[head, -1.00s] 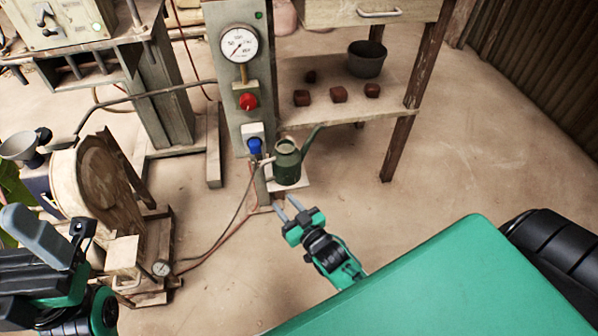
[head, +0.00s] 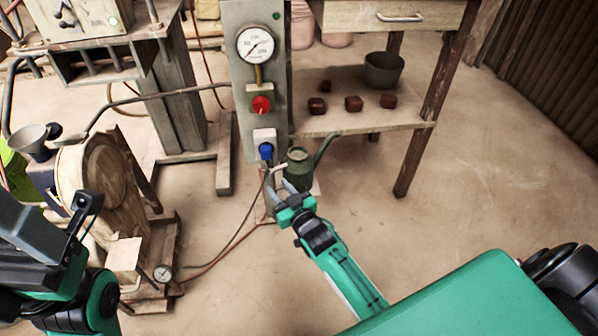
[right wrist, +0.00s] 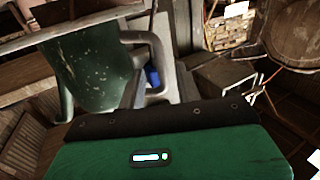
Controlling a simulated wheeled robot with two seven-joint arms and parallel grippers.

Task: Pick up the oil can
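The dark green oil can (head: 299,170) stands upright at the foot of the grey gauge post, with its long spout pointing up to the right and a pale handle on its left. My right gripper (head: 283,190) is right at the front of the can, its two fingers apart. In the right wrist view the worn green can body (right wrist: 92,65) fills the upper left, close to the gripper, with the pale curved handle beside it. I cannot tell whether the fingers touch it. My left gripper is at the lower left of the head view; its fingers are not clear.
The grey post (head: 240,100) carries a gauge, a red knob and a blue knob (head: 266,151). A wooden shelf (head: 340,122) at right holds a dark pot (head: 383,70) and several red-brown blocks. Hoses run on the floor left of the can. Floor at right is clear.

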